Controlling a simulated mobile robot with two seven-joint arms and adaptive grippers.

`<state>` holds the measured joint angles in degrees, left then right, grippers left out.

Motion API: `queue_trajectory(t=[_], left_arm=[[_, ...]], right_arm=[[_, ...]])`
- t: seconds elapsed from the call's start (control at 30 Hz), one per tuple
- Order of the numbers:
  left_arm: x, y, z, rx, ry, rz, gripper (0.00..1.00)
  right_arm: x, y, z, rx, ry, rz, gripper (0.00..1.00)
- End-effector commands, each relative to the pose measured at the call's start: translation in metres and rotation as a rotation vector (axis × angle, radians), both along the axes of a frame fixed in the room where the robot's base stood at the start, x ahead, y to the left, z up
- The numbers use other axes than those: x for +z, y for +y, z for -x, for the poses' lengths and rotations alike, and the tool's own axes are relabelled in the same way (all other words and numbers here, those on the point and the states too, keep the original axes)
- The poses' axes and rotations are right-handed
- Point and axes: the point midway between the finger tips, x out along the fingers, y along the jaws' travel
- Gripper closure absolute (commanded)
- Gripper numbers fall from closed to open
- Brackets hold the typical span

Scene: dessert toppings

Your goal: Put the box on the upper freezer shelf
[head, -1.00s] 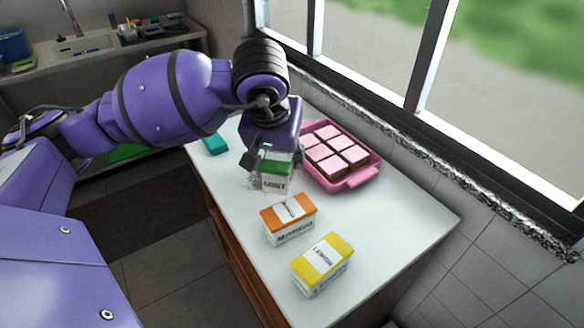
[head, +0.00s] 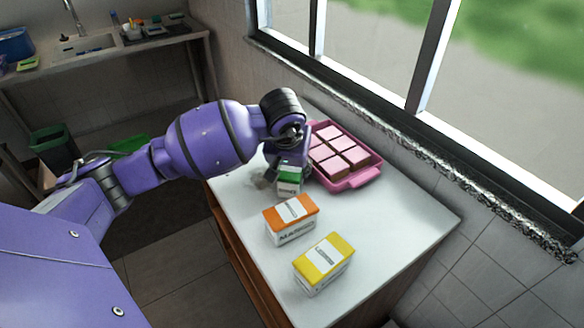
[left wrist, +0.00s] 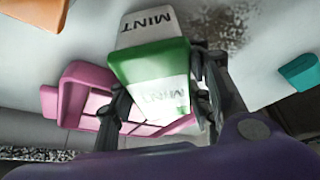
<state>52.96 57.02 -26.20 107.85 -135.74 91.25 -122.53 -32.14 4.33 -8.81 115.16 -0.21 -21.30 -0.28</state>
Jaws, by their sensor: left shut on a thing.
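The green and white mint box (head: 289,178) is at the far part of the white counter, just left of the pink tray. My left gripper (head: 284,164) is shut on it, and my arm partly covers it in the head view. In the left wrist view the mint box (left wrist: 150,62) sits between the two fingers of my left gripper (left wrist: 160,98), its "MINT" lettering showing. I cannot tell whether it touches the counter. No freezer or shelf shows in either view. My right gripper is not in view.
An orange box (head: 291,219) and a yellow box (head: 323,263) stand nearer on the white counter (head: 385,225). A pink tray (head: 364,178) of pink-topped squares lies by the window wall. A teal item (left wrist: 302,72) shows in the left wrist view. A sink bench (head: 95,60) stands behind.

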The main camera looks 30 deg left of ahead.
Motion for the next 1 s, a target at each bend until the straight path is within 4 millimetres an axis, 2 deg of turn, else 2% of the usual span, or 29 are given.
queue_trajectory(t=[0.23, 0.27, 0.4, 0.77, 0.87, 1.0], left_arm=[[-0.004, 0.001, 0.000, 0.002, 0.000, -0.001, 0.91], [-0.005, 0.001, 0.000, 0.002, 0.001, -0.001, 0.53], [-0.004, 0.000, 0.000, 0.001, 0.000, -0.001, 0.36], [0.000, 0.000, 0.000, 0.001, 0.000, 0.001, 0.36], [0.010, 0.000, 0.002, 0.000, -0.004, -0.001, 0.36], [0.035, -0.003, 0.012, -0.002, -0.006, -0.002, 0.36]], right_arm=[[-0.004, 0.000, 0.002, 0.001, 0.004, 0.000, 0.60], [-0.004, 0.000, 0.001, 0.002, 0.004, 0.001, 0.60], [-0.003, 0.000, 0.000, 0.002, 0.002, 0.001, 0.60], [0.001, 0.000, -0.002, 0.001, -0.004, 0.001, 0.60], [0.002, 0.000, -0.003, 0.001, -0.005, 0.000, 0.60], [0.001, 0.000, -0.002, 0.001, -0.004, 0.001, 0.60]])
